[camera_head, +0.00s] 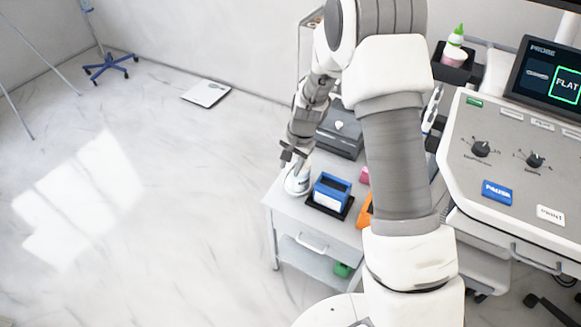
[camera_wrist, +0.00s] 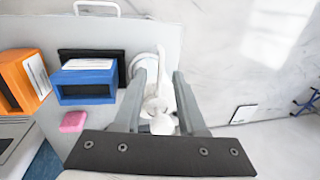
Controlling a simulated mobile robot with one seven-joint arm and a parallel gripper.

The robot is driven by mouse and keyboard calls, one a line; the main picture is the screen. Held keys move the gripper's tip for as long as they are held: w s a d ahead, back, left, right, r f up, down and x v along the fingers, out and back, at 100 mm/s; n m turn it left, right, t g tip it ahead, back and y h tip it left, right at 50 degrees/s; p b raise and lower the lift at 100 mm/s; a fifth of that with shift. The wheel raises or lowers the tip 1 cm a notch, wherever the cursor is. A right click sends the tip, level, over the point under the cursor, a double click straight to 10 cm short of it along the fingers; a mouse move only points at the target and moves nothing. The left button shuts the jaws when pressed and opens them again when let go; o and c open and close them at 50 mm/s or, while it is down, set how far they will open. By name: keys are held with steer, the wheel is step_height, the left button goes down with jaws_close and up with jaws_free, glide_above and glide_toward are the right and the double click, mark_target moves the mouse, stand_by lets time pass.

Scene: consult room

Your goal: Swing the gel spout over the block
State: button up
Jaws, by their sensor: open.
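A white pump bottle (camera_head: 298,183) stands on the cart's near left corner. In the wrist view its white spout (camera_wrist: 161,82) lies between the fingers of my gripper (camera_wrist: 159,76) and points toward the top of the picture. My gripper (camera_head: 292,152) is open over the bottle, one finger on each side of the spout; contact cannot be told. A blue block (camera_head: 332,188) with a white label sits on a black pad (camera_head: 316,205), right of the bottle. The blue block also shows left of the fingers in the wrist view (camera_wrist: 86,93).
The grey cart (camera_head: 284,207) also bears an orange box (camera_head: 366,209), a pink block (camera_head: 364,175) and a dark grey box (camera_head: 340,138). A control console (camera_head: 510,190) with a screen stands at the right. The floor left of the cart is open, with a scale (camera_head: 206,93) farther back.

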steer(key=shift+f, duration=0.2)
jaws_close()
stand_by(1.4)
